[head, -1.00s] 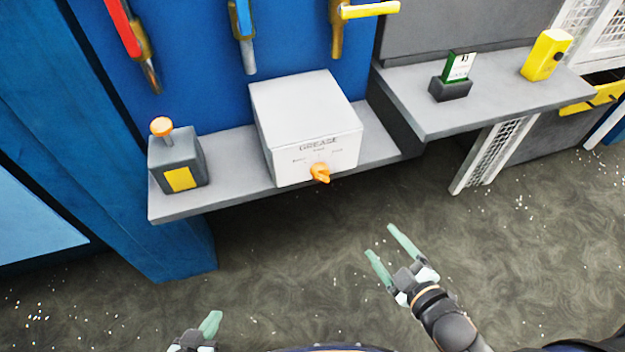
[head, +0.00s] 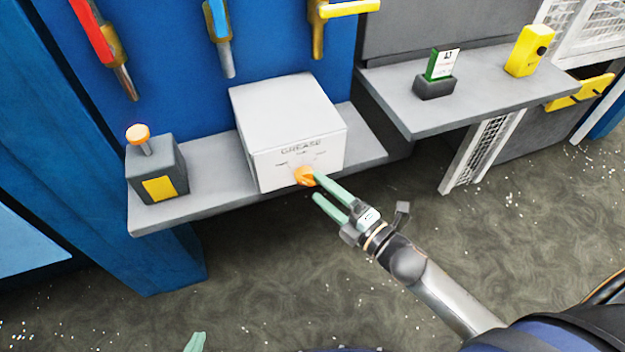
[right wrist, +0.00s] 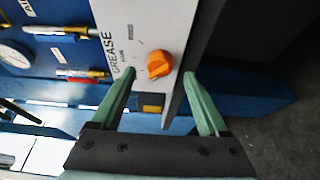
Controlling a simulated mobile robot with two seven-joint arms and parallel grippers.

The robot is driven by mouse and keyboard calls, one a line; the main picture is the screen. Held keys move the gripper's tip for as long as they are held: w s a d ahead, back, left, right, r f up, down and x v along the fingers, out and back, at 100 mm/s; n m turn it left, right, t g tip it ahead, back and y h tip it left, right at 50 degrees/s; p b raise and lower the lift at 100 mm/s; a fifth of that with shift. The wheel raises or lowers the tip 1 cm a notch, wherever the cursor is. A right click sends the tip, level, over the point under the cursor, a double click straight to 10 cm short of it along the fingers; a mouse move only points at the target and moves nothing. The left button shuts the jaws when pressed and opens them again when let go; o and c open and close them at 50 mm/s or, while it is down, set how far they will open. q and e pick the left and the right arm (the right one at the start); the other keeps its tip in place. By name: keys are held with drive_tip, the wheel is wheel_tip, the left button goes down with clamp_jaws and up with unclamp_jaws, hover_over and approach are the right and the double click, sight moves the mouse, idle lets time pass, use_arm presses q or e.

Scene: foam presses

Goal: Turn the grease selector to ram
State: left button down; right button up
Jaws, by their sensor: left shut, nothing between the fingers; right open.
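The grease selector is a white box (head: 285,125) marked GREASE on the grey shelf, with an orange knob (head: 304,176) low on its front face. The knob also shows in the right wrist view (right wrist: 159,65), just beyond and between the fingertips. My right gripper (head: 317,187) is open, its green fingers pointing at the knob; in the right wrist view (right wrist: 160,73) nothing is between the fingers. In the head view one fingertip overlaps the knob's edge; I cannot tell whether they touch. My left gripper (head: 196,342) is shut and empty at the bottom edge, mostly out of frame.
Handled levers hang on the blue panel above. A higher grey shelf (head: 440,113) at right holds a green card stand and a yellow device (head: 528,52). Floor in front is clear.

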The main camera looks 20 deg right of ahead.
sight(312, 182)
drive_tip(key=shift+x, duration=1.7)
clamp_jaws()
